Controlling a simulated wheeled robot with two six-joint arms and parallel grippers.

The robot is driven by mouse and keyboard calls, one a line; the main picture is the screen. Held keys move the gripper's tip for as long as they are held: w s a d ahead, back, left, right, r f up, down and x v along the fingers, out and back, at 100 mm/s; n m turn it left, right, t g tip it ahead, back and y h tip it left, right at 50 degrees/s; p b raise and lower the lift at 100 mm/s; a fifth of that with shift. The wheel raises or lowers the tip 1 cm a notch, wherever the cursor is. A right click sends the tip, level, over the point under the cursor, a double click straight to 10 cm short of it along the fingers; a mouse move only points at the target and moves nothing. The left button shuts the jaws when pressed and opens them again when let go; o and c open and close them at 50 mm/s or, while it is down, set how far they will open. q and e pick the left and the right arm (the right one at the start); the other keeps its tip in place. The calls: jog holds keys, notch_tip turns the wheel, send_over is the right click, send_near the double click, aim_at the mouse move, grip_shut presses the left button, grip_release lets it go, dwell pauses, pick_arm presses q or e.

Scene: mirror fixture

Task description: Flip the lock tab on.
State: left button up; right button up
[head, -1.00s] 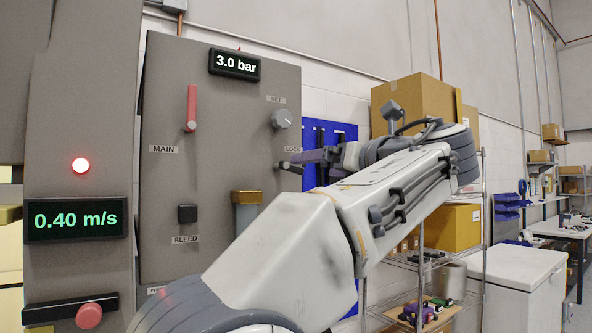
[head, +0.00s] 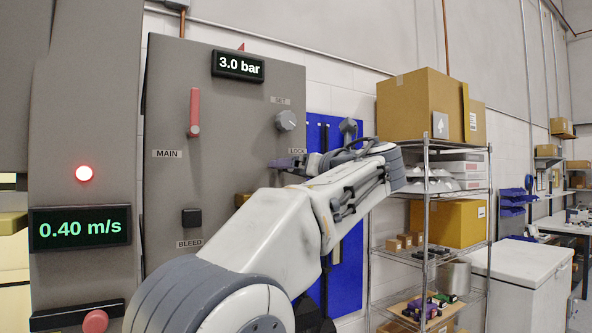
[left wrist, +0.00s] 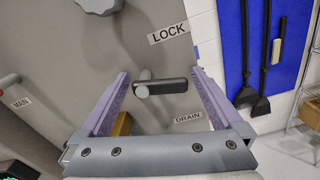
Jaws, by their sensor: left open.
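The lock tab (left wrist: 165,87) is a dark grey bar with a lighter round peg at its left end. It lies roughly level on the grey panel, below the LOCK label (left wrist: 168,33), in the left wrist view. My left gripper (left wrist: 159,74) is open, with one purple finger on each side of the tab. I cannot tell whether either finger touches it. In the head view the left gripper (head: 289,162) is at the panel's right edge, just below the LOCK label (head: 298,151), and hides most of the tab. My right gripper is not in view.
The panel (head: 225,130) also carries a red MAIN lever (head: 194,112), a grey SET knob (head: 286,121) and a black BLEED button (head: 191,217). Shelving with boxes (head: 420,105) stands to the right.

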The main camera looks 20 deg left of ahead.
pick_arm(q)
jog(key=c, duration=1.2)
jog(key=shift+r+n, duration=0.25)
jog(key=shift+n, duration=1.25)
jog(key=shift+c, duration=0.2)
jog(key=o, duration=1.2)
jog(key=shift+o, duration=0.2)
jog(key=b+v, duration=0.2)
jog(key=v, duration=0.8)
jog(key=shift+s+d, duration=0.2)
jog(key=shift+d, duration=0.05)
jog(key=shift+w+a, duration=0.1)
